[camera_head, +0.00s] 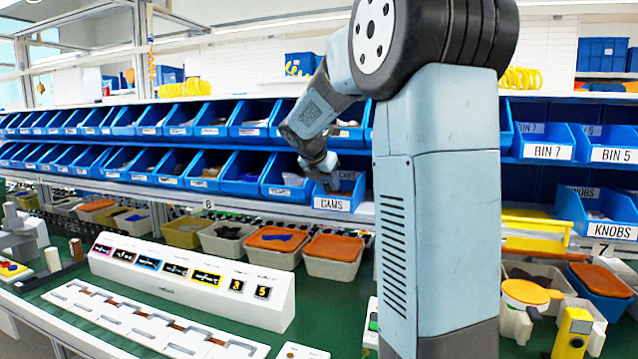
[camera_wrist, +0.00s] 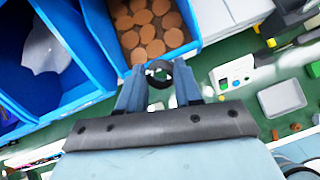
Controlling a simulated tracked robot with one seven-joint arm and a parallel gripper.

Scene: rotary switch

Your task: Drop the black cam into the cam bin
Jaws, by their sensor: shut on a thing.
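The cam bin is a blue tray with a white CAMS label (camera_head: 331,204) on the lower shelf row in the head view. My gripper (camera_head: 326,180) is at its open top, pointing down. In the wrist view my gripper (camera_wrist: 159,85) is shut on the black cam (camera_wrist: 157,70), a dark ring held between the fingertips. Beyond it is a blue bin wall (camera_wrist: 97,30) with several brown discs (camera_wrist: 150,30) inside; this appears to be the cam bin. The cam shows near that bin's edge; its height above it is hard to tell. The cam is not distinguishable in the head view.
A neighbouring blue bin with a pale bag (camera_wrist: 45,45) lies left of the cam bin. Grey tubs with orange lids (camera_head: 333,247) and a white panel (camera_head: 190,280) with small displays stand on the green bench below. More blue bins line both shelf rows.

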